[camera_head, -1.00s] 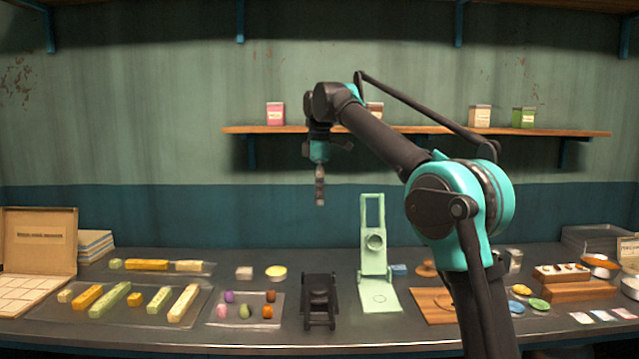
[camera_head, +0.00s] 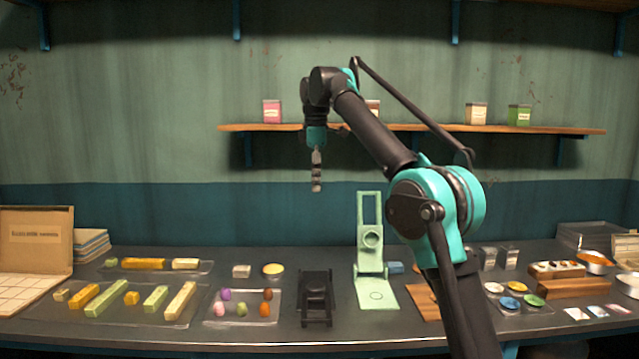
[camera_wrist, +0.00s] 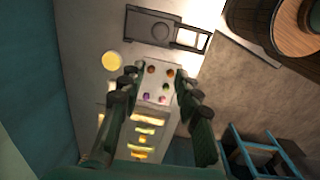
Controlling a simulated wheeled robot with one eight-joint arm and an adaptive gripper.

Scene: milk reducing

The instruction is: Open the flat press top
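A black press (camera_head: 316,297) lies low and flat on the table, with its top lying down over its base. It shows at the top of the wrist view (camera_wrist: 160,27), with a frame-like handle at its right end. A pale green press (camera_head: 371,267) stands right of it, with its top frame raised upright. I cannot tell which one is the flat press. My gripper (camera_head: 317,185) hangs pointing down, high above the table and the presses. In the wrist view my gripper's fingers (camera_wrist: 157,88) are spread apart with nothing between them.
A clear tray (camera_head: 212,318) of small coloured pieces lies left of the black press. Another tray (camera_head: 40,312) holds coloured bars. A round yellow piece (camera_head: 273,269) and a pale block (camera_head: 241,271) lie behind. A wooden board (camera_head: 421,300) lies right of the green press.

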